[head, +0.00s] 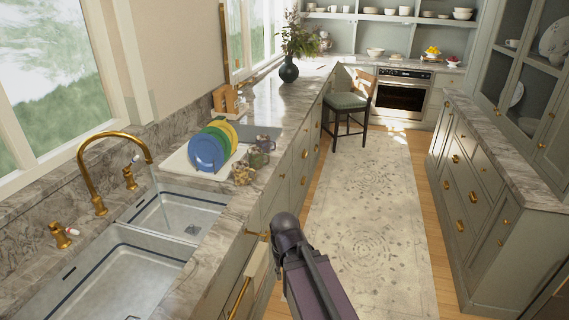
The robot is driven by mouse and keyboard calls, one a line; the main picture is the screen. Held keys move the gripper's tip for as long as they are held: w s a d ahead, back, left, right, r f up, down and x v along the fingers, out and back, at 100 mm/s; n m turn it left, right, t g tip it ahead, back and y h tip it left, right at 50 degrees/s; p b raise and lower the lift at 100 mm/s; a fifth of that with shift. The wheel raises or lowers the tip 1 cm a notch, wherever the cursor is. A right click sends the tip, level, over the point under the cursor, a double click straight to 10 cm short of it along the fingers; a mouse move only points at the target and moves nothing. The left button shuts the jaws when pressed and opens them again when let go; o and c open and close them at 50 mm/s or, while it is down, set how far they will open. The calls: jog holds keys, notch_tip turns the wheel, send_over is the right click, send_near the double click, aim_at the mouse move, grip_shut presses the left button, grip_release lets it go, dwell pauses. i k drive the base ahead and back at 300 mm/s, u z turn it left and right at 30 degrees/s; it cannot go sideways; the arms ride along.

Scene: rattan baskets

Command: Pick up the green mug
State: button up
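A small olive-green mug (258,160) stands on the marble counter, just right of the dish rack. It is small in the head view, so its details and handle are hard to make out. A darker mug (265,144) stands just behind it, and a small brownish woven-looking item (243,174) is in front of it. My dark arm shows at the bottom centre, over the floor beside the counter and well short of the mug. My gripper's fingers do not show.
The white dish rack (183,164) holds blue, green and yellow plates. A double sink (130,260) with a gold faucet (108,165) lies at the left. A vase (288,70) and a chair (349,100) stand farther back. The rug (370,210) is clear; an island (490,180) bounds the right.

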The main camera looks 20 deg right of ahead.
aim_at(259, 159)
jog(key=z, duration=0.25)
jog(key=k, duration=0.55)
jog(key=z, duration=0.75)
jog(key=k, duration=0.55)
jog(key=z, duration=0.75)
jog(key=i, duration=2.3)
jog(key=u, duration=0.35)
jog(key=i, duration=0.75)
jog(key=u, duration=0.85)
jog(key=i, duration=0.55)
jog(key=u, duration=0.2)
